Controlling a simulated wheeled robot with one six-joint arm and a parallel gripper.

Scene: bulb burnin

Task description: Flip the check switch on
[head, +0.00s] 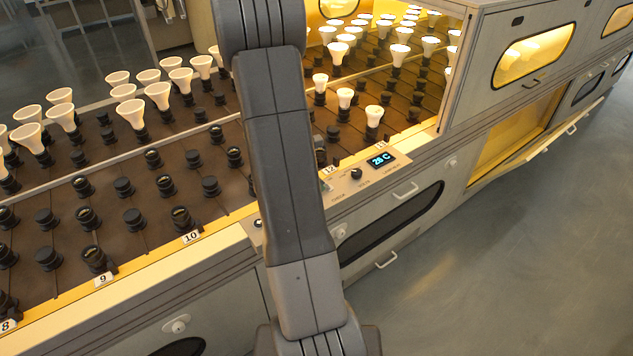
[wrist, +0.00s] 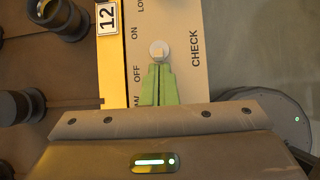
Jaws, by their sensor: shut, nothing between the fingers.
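The check switch (wrist: 158,50) shows in the wrist view as a small pale round knob on the beige panel (wrist: 180,20), beside the word CHECK. It sits between the printed ON and OFF labels; I cannot tell which way it is set. My gripper (wrist: 160,68) has green fingers that are closed together and empty. Their tips are just below the switch in the picture, at its edge; I cannot tell whether they touch. In the head view my arm hides the gripper, and I cannot make out the switch there.
In the head view the panel carries a dark knob (head: 356,174) and a lit display (head: 381,159) reading about 26 C. Dark sockets, some holding white bulbs (head: 131,112), fill the bench. A lower cabinet flap (head: 560,138) is open at right. Grey floor (head: 500,260) is clear.

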